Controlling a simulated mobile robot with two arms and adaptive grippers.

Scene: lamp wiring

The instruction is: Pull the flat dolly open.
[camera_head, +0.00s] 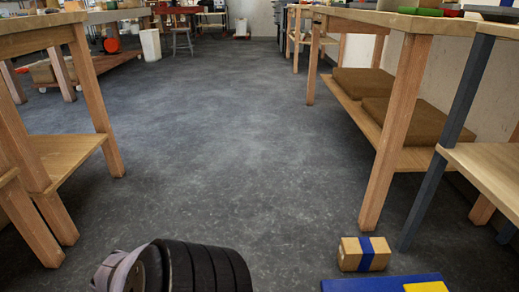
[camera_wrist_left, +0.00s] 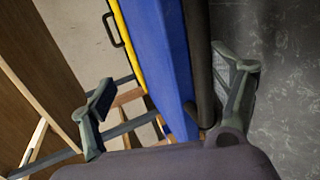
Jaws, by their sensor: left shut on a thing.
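In the left wrist view a long blue panel, which I take for the flat dolly (camera_wrist_left: 165,45), runs between the two fingers of my left gripper (camera_wrist_left: 168,82). It has a yellow strip along its left edge, and a dark bar (camera_wrist_left: 200,60) runs along its right side. The gripper is shut on it, one finger on each side; the exact contact points are hard to see. In the head view a blue flat piece (camera_head: 360,286) with a yellow patch shows at the bottom edge, mostly cut off; I cannot tell whether it is the same thing. My right gripper is out of view.
A small cardboard box (camera_head: 350,256) with blue tape stands on the floor at the lower right. Wooden workbenches (camera_head: 408,100) line both sides, with brown pads (camera_head: 372,82) on a right-hand lower shelf. The grey floor (camera_head: 220,130) between them is clear.

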